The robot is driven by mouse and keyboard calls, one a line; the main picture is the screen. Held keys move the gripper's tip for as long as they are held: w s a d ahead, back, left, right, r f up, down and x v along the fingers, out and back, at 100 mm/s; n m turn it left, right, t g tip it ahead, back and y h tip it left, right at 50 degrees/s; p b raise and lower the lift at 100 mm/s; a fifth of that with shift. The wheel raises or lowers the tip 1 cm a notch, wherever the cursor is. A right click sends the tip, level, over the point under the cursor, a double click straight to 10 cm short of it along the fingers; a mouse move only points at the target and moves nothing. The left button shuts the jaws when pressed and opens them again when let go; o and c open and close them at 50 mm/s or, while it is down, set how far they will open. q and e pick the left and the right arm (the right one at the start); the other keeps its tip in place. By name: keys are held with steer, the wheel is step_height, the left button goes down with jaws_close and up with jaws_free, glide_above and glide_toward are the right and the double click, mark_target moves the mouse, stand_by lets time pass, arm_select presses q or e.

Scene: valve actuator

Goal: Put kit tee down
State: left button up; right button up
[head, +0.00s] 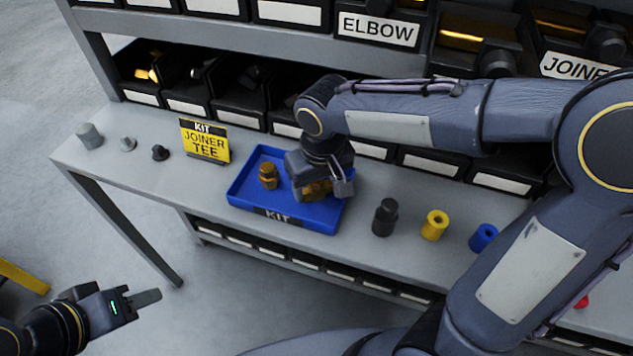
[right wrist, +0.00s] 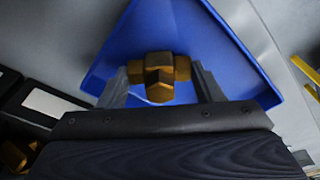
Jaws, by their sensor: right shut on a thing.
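The blue kit tray (head: 240,196) lies on the grey bench with a brass fitting (head: 268,176), likely the joiner, in its left part. My right gripper (head: 322,190) is over the tray's right part, pointing down, and is shut on the brass tee (head: 316,189). In the right wrist view the tee (right wrist: 158,78) sits between the two fingers, with the blue tray (right wrist: 205,35) behind it. Whether the tee touches the tray floor I cannot tell. My left gripper (head: 143,299) is off the bench at the lower left, empty; its finger gap is unclear.
A yellow "KIT JOINER TEE" sign (head: 205,141) stands left of the tray. Small grey parts (head: 89,136) lie at the bench's left end. A black fitting (head: 385,217), a yellow cylinder (head: 434,225) and a blue one (head: 483,237) stand right. Black bins (head: 187,95) line the back.

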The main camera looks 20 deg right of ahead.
steer(key=shift+f, duration=0.2)
steer(key=o, duration=1.1)
steer(key=shift+r, duration=0.1)
steer(key=shift+c, duration=0.2)
steer(key=shift+r, duration=0.2)
step_height(320, 180, up, 12)
steer(key=s+p, duration=0.1)
steer(key=shift+s+d+p, duration=0.15)
steer(key=shift+s+p, duration=0.2)
steer(key=shift+p, duration=0.05)
steer(key=shift+f, duration=0.15)
